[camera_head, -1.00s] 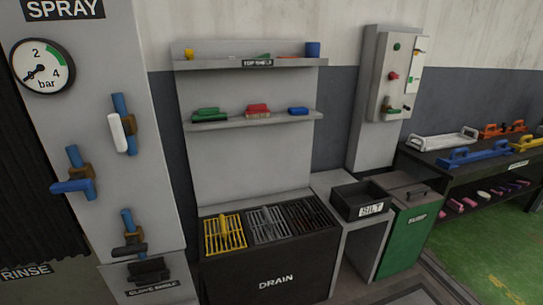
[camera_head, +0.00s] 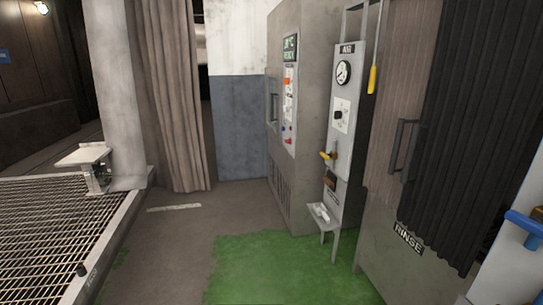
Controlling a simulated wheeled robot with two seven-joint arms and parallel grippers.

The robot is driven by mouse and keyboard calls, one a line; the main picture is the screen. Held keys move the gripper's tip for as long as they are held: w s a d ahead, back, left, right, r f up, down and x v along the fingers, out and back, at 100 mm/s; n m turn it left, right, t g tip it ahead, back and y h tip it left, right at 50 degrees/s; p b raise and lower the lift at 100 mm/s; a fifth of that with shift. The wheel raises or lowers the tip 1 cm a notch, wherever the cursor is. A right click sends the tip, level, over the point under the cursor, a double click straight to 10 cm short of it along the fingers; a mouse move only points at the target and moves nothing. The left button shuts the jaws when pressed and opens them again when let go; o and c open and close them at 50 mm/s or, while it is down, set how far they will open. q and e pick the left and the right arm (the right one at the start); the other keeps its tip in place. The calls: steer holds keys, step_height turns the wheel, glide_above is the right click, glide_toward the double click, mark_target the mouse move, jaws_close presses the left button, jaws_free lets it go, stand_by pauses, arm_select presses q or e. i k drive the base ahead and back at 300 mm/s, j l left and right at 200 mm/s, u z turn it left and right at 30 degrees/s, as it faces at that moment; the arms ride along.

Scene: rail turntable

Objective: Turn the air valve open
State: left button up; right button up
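The air valve (camera_head: 328,156) shows as a small yellow handle on the grey panel marked AIR (camera_head: 342,131), right of the middle in the head view. The handle looks to stick out to the left, roughly level, but it is too small to tell its exact angle. A round gauge (camera_head: 343,73) sits above it on the same panel. Neither of my grippers is in view, and nothing touches the handle.
A grey cabinet (camera_head: 292,145) stands left of the panel. A small shelf (camera_head: 324,214) juts out at the panel's foot. Green floor (camera_head: 285,268) lies clear in front. A rinse booth with dark curtains (camera_head: 464,130) is at right, a grating (camera_head: 40,232) at left.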

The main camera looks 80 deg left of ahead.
mark_target(327, 157)
steer(key=u, duration=2.1)
steer(key=z, duration=0.25)
